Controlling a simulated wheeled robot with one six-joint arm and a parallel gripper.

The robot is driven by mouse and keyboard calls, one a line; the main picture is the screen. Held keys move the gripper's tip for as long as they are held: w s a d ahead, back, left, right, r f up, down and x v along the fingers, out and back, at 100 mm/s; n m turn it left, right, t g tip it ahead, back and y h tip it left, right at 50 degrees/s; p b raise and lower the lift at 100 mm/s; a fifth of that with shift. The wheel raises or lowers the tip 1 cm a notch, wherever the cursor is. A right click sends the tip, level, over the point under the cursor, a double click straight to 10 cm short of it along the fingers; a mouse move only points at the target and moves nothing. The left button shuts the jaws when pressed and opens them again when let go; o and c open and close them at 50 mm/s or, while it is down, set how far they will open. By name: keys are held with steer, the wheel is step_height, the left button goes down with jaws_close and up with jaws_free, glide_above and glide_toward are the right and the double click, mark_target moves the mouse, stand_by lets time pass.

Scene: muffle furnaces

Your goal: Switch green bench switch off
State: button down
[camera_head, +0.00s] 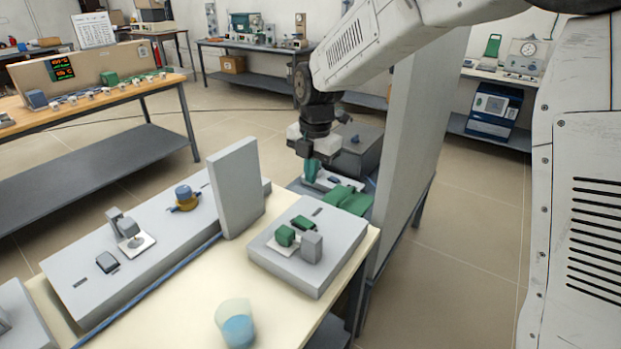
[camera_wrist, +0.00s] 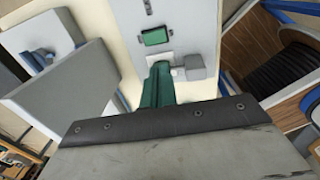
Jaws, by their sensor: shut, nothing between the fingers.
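A grey switch box (camera_head: 307,268) stands on the cream bench top, with a green block (camera_head: 285,235) and a grey block (camera_head: 311,246) on its upper face. My gripper (camera_head: 312,176) is shut and empty, pointing down beyond this box, beside other green parts (camera_head: 350,200). In the wrist view, a pale box face carries a green rocker switch (camera_wrist: 156,36) in a dark frame and a grey block (camera_wrist: 193,64) on a white plate. A dark green shape (camera_wrist: 158,86) stands in front of the gripper mount and hides part of the plate. I cannot tell whether the fingertips touch anything.
A tall grey panel (camera_head: 236,187) stands left of the box. A longer grey unit (camera_head: 85,290) with a dark rocker and a blue knob (camera_head: 186,197) lies further left. A blue-filled cup (camera_head: 236,324) stands at the front. A large grey upright panel (camera_head: 412,140) is right of my gripper.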

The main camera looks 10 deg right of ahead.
mark_target(300, 219)
steer(key=shift+w+a+r, duration=0.1)
steer(key=shift+w+a, duration=0.3)
steer(key=shift+w, duration=0.2)
steer(key=f, duration=0.4)
steer(key=w+a+f, duration=0.1)
steer(key=f, duration=0.9)
steer(key=shift+w+a, duration=0.15)
steer(key=shift+a, duration=0.1)
